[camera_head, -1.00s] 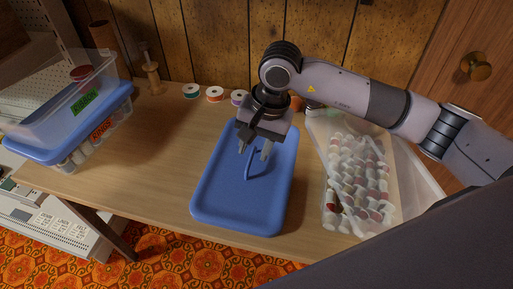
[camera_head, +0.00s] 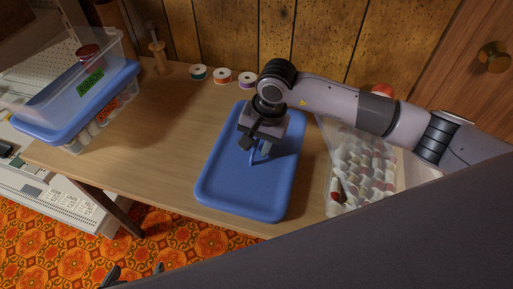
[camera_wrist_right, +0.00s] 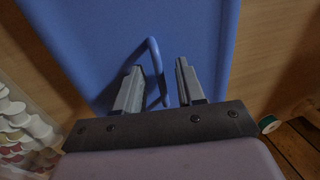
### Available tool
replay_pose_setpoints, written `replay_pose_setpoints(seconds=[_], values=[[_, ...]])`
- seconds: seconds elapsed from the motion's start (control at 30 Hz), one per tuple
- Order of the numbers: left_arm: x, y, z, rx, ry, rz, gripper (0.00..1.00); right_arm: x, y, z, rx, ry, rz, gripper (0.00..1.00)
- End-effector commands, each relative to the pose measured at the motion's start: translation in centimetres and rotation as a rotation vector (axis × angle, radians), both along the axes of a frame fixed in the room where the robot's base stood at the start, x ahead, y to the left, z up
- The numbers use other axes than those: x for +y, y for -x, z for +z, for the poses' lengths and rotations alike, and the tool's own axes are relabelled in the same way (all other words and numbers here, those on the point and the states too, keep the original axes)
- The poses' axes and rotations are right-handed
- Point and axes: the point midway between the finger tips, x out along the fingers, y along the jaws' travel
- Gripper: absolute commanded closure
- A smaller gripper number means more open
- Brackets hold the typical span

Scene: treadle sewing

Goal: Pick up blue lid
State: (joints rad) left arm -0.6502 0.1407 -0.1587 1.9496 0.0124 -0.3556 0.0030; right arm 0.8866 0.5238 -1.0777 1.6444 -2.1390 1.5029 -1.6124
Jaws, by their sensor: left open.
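The blue lid (camera_head: 240,188) lies flat on the wooden table, with a thin upright handle (camera_wrist_right: 156,62) near its middle. My right gripper (camera_head: 256,149) is above the lid at the handle. In the right wrist view its fingers (camera_wrist_right: 158,82) are apart, and the handle shows between them without a visible grip. How deep the fingers reach around the handle is hard to tell. My left gripper (camera_head: 136,272) shows only its fingertips at the bottom left edge, apart and empty, far from the lid.
At left are stacked clear boxes with another blue lid (camera_head: 50,132). Ribbon spools (camera_head: 223,76) sit behind. The table (camera_head: 150,140) is clear left of the lid.

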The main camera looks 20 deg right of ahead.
Motion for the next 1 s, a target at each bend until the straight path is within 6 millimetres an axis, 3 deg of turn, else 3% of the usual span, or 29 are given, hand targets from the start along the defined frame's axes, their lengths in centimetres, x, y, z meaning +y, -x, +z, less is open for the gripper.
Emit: replay_pose_setpoints(seconds=[0.07,0.2,0.77,1.0], values=[[0.0,0.0,0.0,0.0,0.0,0.0,0.01,0.0,0.0,0.0,0.0,0.0,0.0,0.61],[0.0,0.0,0.0,0.0,0.001,0.001,0.01,0.0,0.0,0.0,0.0,0.0,0.0,1.0],[-0.1,0.0,-0.4,0.0,0.003,0.001,0.01,0.3,-0.2,0.6,-0.001,-0.001,0.0,1.0],[-0.2,-0.1,-0.7,0.002,0.008,0.0,0.01,0.3,-0.4,5.4,-0.007,-0.001,0.001,1.0]])
